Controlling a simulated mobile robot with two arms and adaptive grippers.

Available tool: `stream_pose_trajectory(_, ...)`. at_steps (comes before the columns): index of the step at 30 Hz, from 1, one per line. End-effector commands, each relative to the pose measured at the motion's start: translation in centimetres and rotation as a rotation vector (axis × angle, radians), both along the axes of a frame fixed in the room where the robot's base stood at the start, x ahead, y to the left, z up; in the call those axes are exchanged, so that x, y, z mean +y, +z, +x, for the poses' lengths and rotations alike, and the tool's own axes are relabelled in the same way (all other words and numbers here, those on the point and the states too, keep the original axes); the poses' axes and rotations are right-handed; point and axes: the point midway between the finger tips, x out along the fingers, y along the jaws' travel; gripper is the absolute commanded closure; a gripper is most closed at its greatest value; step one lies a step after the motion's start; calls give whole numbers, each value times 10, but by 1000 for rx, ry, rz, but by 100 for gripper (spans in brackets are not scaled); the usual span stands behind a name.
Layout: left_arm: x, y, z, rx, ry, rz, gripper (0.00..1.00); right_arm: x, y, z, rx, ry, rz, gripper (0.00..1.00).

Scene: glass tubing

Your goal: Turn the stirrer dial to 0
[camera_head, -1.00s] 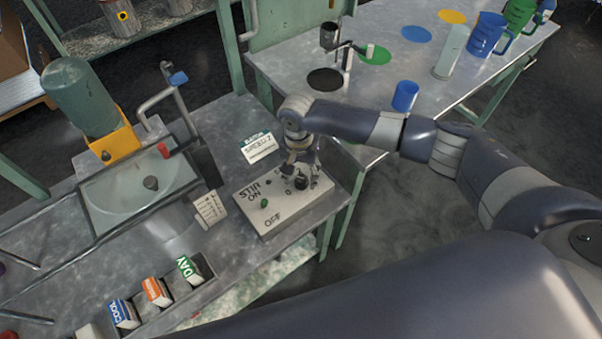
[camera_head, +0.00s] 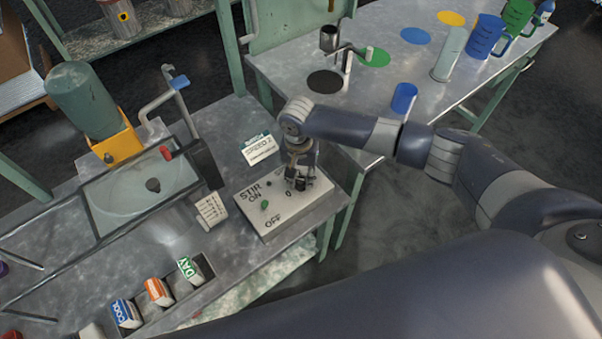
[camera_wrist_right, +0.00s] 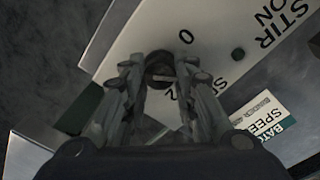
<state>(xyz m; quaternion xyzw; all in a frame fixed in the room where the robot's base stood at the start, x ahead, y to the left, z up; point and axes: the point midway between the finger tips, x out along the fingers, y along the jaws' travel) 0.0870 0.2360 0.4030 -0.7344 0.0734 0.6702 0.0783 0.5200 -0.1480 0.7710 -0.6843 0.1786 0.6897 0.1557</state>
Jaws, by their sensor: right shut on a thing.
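The gripper is shut on the dial. The printed 0 (camera_wrist_right: 186,37) is beside the dial, and a 2 shows near the right finger. I cannot tell for sure which number the dial points to. My left gripper is not in view.
A card reading BATCH SPEED 2 (camera_head: 259,149) stands behind the box. A sink (camera_head: 142,190) is farther left. Labelled blocks sit in a tray at the front. A second table (camera_head: 345,110) holds cups and jugs.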

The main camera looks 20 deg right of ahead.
Motion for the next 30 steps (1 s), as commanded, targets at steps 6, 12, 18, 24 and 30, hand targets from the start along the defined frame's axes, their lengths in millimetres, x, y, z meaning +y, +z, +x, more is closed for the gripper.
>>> stream_pose_trajectory(6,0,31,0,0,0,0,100,1,5,-2,5,141,1,97)
stream_pose_trajectory(12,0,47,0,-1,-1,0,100,0,3,-2,4,326,1,97)
stream_pose_trajectory(18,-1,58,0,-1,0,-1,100,0,2,-2,4,515,2,97)
stream_pose_trajectory(24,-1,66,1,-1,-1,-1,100,0,2,-2,3,693,1,97)
stream_pose_trajectory(30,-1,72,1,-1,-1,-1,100,0,1,-1,1,837,0,97)
